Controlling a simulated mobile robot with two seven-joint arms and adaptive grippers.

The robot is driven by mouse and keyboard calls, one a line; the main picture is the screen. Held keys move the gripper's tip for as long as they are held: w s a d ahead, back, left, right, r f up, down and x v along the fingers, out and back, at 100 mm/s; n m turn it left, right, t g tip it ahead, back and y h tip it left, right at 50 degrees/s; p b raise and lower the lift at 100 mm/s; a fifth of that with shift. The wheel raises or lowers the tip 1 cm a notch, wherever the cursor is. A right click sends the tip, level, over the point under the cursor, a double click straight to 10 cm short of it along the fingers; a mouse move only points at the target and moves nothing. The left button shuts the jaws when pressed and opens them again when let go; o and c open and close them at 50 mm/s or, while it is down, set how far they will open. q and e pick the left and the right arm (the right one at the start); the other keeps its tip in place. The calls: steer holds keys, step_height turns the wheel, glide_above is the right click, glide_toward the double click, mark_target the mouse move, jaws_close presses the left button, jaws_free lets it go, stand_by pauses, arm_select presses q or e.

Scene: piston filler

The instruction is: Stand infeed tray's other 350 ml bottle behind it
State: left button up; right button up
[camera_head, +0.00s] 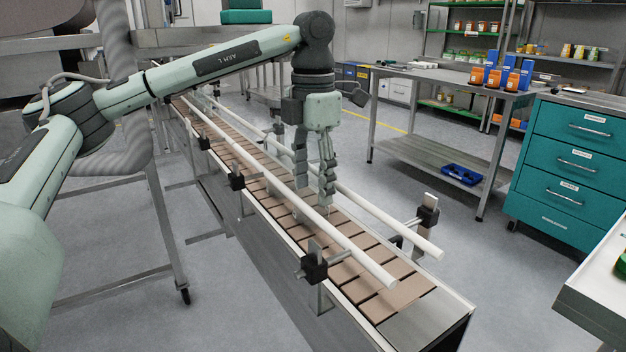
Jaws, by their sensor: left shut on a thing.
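My left gripper (314,192) points down over the slatted conveyor (385,302), between its two white guide rails. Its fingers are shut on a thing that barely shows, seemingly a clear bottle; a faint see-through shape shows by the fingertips. I cannot tell whether it touches the slats. I cannot make out another 350 ml bottle standing on the belt. My right gripper is not in view.
The near guide rail (290,200) and far guide rail (390,220), with black clamps, flank the belt. Teal drawers (572,160) and a steel table (440,160) stand behind. The near belt end is clear.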

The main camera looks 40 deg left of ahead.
arm_select(q)
steer(key=shift+f, duration=0.2)
steer(key=o, duration=1.1)
steer(key=shift+o, duration=1.4)
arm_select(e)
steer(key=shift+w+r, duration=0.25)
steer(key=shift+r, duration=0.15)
arm_select(q)
steer(key=shift+r, duration=0.1)
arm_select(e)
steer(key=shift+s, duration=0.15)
